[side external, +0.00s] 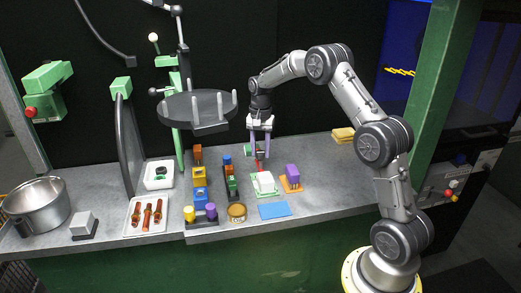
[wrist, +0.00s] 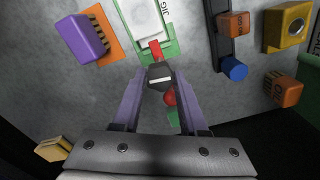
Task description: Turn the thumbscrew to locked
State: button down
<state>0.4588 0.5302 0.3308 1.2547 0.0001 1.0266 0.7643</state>
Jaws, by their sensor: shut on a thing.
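My gripper (wrist: 158,82) points down at the near end of a green jig (wrist: 172,50). Its two purple fingers are closed on a dark, faceted knob with a white mark, which appears to be the thumbscrew (wrist: 160,77). A red bar (wrist: 155,50) runs from the knob towards a white block (wrist: 146,20) in the jig. In the side view, my gripper (side external: 260,150) is behind the white block (side external: 265,182), and the knob is too small to make out. Any lock marking is not readable.
A purple block (wrist: 84,38) on an orange base stands beside the jig. A dark rail with coloured blocks (side external: 232,184) is on the other side. A blue mat (side external: 274,211) lies in front. A round dark rack (side external: 198,107) stands to the left of my gripper.

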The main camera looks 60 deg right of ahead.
aim_at(260, 152)
jog(key=shift+r+m, duration=0.15)
jog(key=shift+m, duration=0.25)
jog(key=shift+c, duration=2.2)
grip_release()
notch_tip(260, 152, up, 14)
